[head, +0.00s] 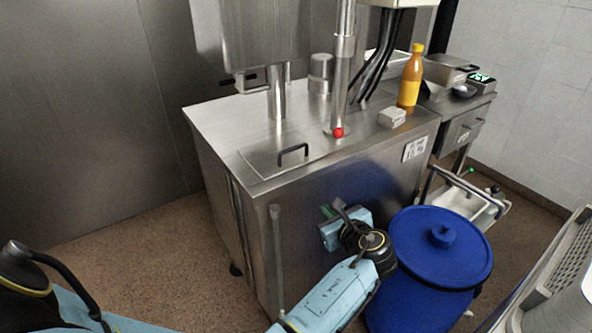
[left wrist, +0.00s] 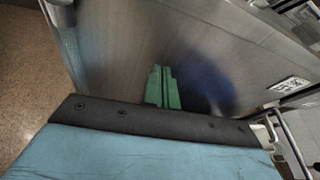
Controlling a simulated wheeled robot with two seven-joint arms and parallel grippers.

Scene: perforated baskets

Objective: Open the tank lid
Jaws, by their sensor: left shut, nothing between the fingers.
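The tank (head: 330,195) is a steel box with a flat top. Its lid (head: 262,158) is a flat steel panel, lying closed on the top near the front edge. A black bar handle (head: 292,152) stands up from the lid. My left gripper (head: 325,213) is in front of the tank's front wall, below the top edge and to the right of the handle, apart from the lid. Its green fingers, seen in the left wrist view (left wrist: 162,88), are shut together and empty, with the tank wall (left wrist: 120,50) behind them. The handle is not visible in that view. My right gripper is not in view.
A blue lidded barrel (head: 425,285) stands right beside my left forearm. A vertical pipe with a red knob (head: 338,132) rises behind the lid. An orange bottle (head: 410,82) and a small pale block (head: 392,117) stand on the top at right. Floor at left is clear.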

